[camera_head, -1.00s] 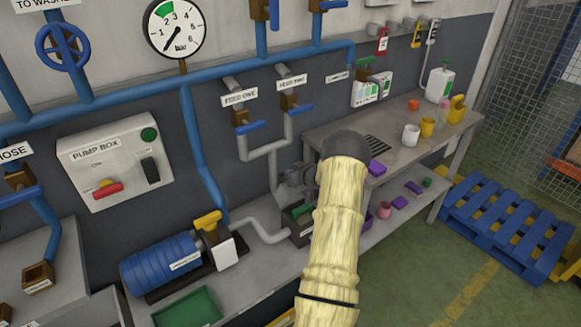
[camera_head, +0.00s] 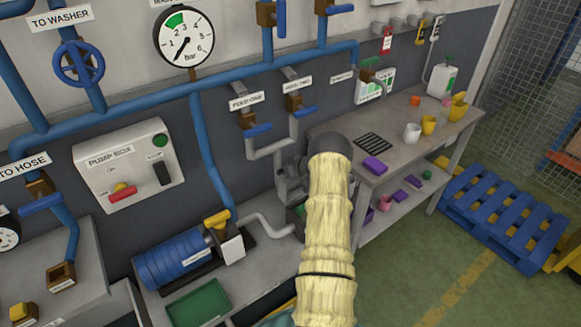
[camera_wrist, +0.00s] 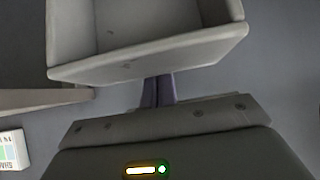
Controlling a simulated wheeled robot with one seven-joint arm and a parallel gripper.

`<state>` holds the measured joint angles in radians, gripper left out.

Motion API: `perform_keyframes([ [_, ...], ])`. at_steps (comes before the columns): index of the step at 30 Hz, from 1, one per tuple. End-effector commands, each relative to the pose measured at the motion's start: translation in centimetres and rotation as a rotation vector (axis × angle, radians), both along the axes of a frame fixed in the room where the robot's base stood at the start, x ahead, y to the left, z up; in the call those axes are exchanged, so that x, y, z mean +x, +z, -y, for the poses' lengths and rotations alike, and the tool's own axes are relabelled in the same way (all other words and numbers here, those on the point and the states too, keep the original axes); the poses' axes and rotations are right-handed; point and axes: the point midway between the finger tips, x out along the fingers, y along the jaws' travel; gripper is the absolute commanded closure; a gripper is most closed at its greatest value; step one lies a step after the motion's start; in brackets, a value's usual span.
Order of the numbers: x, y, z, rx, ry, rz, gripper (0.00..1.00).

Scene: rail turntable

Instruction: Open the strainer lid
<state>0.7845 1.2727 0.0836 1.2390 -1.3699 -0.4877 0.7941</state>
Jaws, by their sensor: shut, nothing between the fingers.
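A grey metal fitting (camera_head: 290,180), which may be the strainer, stands against the wall below the feed pipes in the head view. My arm hides much of it, and I cannot make out its lid. My gripper is hidden behind my arm in the head view. In the wrist view my gripper (camera_wrist: 158,92) has its dark fingers together and empty. A pale grey box-like part (camera_wrist: 150,58) lies just beyond the fingertips; I cannot tell whether it touches them or belongs to the strainer.
A blue pump (camera_head: 178,260) and green tray (camera_head: 200,303) are at lower left. The workbench (camera_head: 398,160) with cups stands to the right. A blue pallet (camera_head: 503,219) lies on the floor. A white labelled object (camera_wrist: 12,150) shows at the wrist view's left edge.

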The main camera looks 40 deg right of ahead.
Motion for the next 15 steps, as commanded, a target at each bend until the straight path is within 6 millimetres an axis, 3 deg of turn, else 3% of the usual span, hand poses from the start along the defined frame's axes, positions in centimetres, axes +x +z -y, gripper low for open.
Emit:
perform_keyframes([
  [9, -0.1, 0.0, 0.0, 0.002, 0.0, -0.002, 1.0],
  [15, -0.7, 1.5, -0.1, 0.001, 0.001, -0.002, 1.0],
])
